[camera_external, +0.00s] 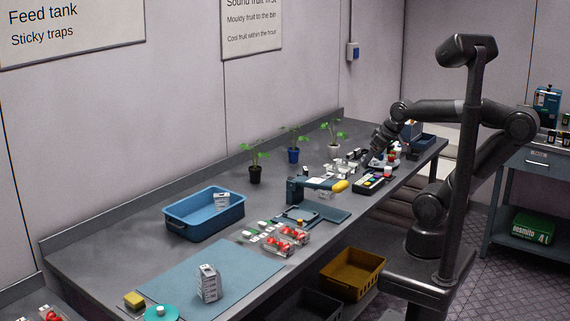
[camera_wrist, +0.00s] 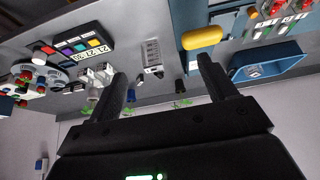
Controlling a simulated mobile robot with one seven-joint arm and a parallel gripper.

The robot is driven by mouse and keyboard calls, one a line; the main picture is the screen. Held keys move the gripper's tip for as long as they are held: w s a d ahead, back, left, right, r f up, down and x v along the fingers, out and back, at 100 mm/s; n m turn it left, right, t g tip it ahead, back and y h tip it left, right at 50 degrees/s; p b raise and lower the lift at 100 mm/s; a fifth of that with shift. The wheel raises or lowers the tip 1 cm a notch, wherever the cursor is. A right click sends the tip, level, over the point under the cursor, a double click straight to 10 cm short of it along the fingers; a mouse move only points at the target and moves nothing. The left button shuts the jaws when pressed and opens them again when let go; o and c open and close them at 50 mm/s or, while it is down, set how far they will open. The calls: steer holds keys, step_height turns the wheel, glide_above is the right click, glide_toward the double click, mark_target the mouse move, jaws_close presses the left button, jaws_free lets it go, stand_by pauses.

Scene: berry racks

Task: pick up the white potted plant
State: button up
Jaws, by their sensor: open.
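The white potted plant (camera_external: 333,152) stands upright near the back wall, at the right end of a row of three plants. My gripper (camera_external: 375,157) is to its right in the external view, apart from it, above the cluttered right part of the bench. In the wrist view my gripper (camera_wrist: 166,78) has its two fingers wide apart with nothing held between them. Small green leaves (camera_wrist: 181,103) show low between the fingers. I cannot make out the white pot in that view; the left finger may hide it.
A blue-potted plant (camera_external: 293,156) and a black-potted plant (camera_external: 255,175) stand to the left. A yellow-ended device (camera_external: 340,186), a panel with coloured buttons (camera_external: 372,183) and small boxes crowd the bench front. A blue tub (camera_external: 190,220) sits farther left.

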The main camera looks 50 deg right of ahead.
steer(key=w+d+r+m+h, duration=0.1)
steer(key=w+d+r, duration=0.15)
steer(key=w, duration=0.45)
steer(key=w+d+r+m+h, duration=0.1)
steer(key=w+d+r, duration=0.1)
steer(key=w+d, duration=0.35)
steer(key=m+g, duration=0.2)
steer(key=m, duration=0.3)
glide_above(334, 145)
steer(key=s+a, duration=0.2)
steer(key=s, duration=0.1)
step_height(334, 145, down, 14)
steer(key=x, duration=0.4)
steer(key=shift+w+f, duration=0.15)
steer(key=shift+w, duration=0.2)
steer(key=shift+h, duration=0.3)
steer(key=shift+d+x, duration=0.15)
steer(key=shift+x, duration=1.2)
steer(key=shift+d+x, duration=0.1)
steer(key=shift+x, duration=1.3)
